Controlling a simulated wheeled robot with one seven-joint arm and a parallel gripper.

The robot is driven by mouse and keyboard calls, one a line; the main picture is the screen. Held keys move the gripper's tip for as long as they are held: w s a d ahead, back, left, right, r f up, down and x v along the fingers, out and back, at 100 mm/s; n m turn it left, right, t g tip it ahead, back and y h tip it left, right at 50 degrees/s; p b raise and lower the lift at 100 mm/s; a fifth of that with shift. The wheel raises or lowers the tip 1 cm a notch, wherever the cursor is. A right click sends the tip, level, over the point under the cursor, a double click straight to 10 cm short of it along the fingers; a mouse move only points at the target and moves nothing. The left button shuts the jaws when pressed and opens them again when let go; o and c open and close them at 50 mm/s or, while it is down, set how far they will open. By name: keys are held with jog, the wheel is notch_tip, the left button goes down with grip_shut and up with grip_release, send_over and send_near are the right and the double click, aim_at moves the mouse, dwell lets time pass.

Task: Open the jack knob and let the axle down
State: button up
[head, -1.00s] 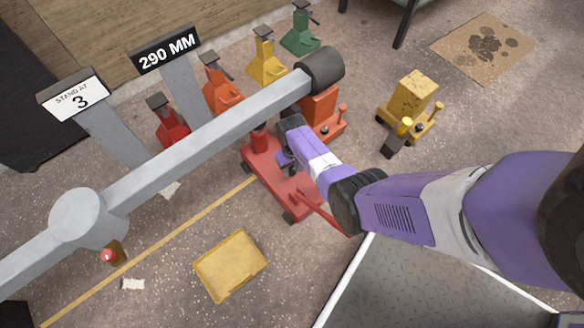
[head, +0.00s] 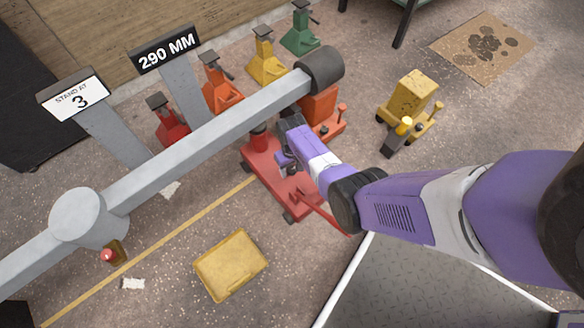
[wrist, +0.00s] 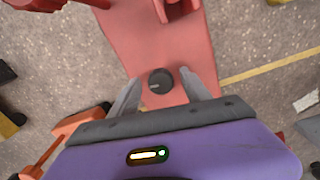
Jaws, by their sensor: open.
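The red floor jack (head: 262,172) stands under the long grey axle (head: 195,145). The jack's red post meets the underside of the axle in the head view, though the contact is mostly hidden. The dark round jack knob (wrist: 160,81) sits on the red jack body (wrist: 165,40) in the wrist view. My gripper (wrist: 160,75) is open, with one finger on each side of the knob and a gap on both sides. I cannot tell how far down the fingers reach. In the head view my gripper (head: 287,160) is over the jack, and it hides the knob.
Several jack stands, including an orange one (head: 222,95) and a yellow one (head: 267,65), stand behind the axle. A yellow tray (head: 230,265) lies in front. A yellow wheeled unit (head: 410,105) is at right. Signs (head: 167,50) read 290 MM and STAND AT 3.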

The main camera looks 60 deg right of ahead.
aim_at(292, 170)
notch_tip(292, 170, up, 8)
jog(key=p, duration=0.4)
jog(key=shift+f+p, duration=0.1)
jog(key=shift+p, duration=0.3)
